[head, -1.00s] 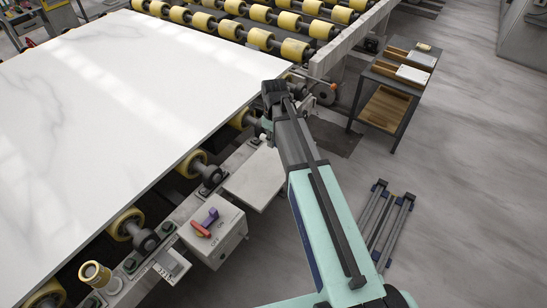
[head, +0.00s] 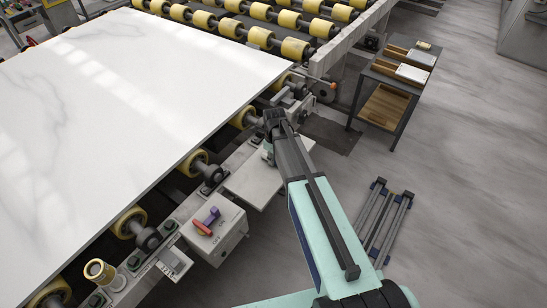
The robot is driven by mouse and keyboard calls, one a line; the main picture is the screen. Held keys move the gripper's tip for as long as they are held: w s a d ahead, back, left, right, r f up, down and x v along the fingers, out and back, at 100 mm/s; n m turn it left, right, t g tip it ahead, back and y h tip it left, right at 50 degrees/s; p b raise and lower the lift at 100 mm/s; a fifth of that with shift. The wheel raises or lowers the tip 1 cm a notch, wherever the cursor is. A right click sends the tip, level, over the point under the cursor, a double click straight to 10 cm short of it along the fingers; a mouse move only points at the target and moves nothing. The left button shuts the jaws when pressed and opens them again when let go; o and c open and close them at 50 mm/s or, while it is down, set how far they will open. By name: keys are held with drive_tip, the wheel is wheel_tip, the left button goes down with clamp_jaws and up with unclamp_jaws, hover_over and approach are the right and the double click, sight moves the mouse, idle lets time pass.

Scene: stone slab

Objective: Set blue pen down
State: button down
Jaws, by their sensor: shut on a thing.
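My gripper (head: 268,153) is at the end of my teal and black arm, over the far end of a grey ledge (head: 253,183) on the side of the roller conveyor. It is small in the head view and partly hidden by my wrist. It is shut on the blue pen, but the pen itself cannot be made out. I cannot tell whether the pen touches the ledge.
A large white slab (head: 130,95) lies on yellow rollers to the left of my gripper. A control box (head: 217,240) with a red and purple handle stands nearer. A cart (head: 385,92) stands back right. The ledge's near part looks clear.

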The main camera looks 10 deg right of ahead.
drive_tip(key=shift+f, duration=0.1)
drive_tip(key=c, duration=1)
unclamp_jaws()
wheel_tip(320, 180, up, 12)
drive_tip(key=b, duration=0.3)
drive_tip(key=shift+s+r, duration=0.1)
drive_tip(key=shift+r, duration=0.1)
